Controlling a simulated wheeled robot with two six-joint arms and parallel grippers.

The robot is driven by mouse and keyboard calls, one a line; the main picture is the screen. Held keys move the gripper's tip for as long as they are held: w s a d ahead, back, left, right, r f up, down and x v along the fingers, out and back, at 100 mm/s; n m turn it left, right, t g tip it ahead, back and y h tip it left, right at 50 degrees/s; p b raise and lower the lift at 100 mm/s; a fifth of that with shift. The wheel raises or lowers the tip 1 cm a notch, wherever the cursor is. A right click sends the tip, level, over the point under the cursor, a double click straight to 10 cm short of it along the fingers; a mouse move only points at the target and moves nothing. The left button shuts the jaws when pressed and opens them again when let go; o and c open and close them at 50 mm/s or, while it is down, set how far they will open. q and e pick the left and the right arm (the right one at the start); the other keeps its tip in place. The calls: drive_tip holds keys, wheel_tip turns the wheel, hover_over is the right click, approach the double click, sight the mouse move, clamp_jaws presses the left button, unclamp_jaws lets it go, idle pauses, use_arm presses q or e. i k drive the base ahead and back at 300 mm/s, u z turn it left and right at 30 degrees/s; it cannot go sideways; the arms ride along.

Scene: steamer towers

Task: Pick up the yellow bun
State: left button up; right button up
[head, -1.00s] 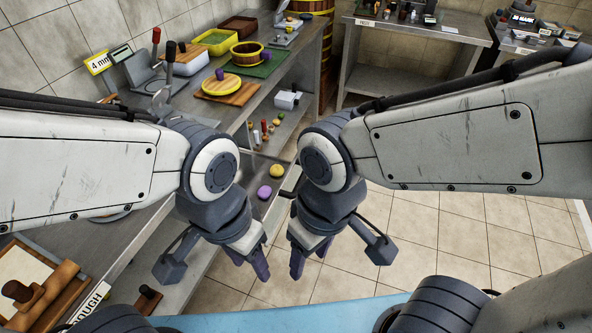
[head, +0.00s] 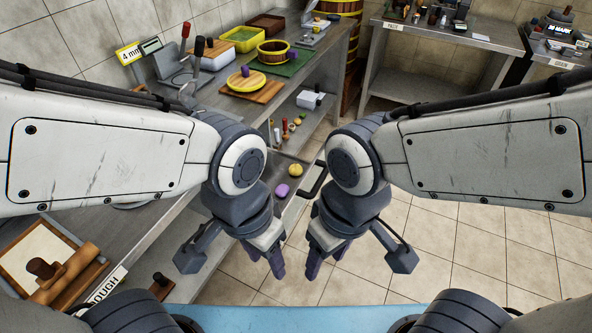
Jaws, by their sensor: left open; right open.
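The yellow bun (head: 295,170) is a small round ball on a grey low surface (head: 270,176), which looks like an open drawer, between my two arms in the head view. A purple bun (head: 282,191) sits just nearer to me on the same surface. My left gripper (head: 265,262) hangs open and empty, nearer to me than the buns and left of centre. My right gripper (head: 322,258) hangs open and empty, right of centre. Both are apart from the yellow bun. My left arm hides part of the drawer's left side.
The steel counter (head: 215,100) holds a yellow plate on a wooden board (head: 252,88), a yellow-rimmed basket (head: 273,51) and trays. Small tools and a white box (head: 310,98) lie on the lower shelf. Tiled floor (head: 425,240) is clear at right.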

sight(295, 169)
drive_tip(key=z, duration=0.05)
drive_tip(key=k, duration=0.6)
drive_tip(key=z, duration=0.5)
drive_tip(key=i, duration=1.25)
drive_tip(key=u, duration=0.9)
drive_tip(key=i, duration=0.3)
drive_tip(key=u, duration=0.3)
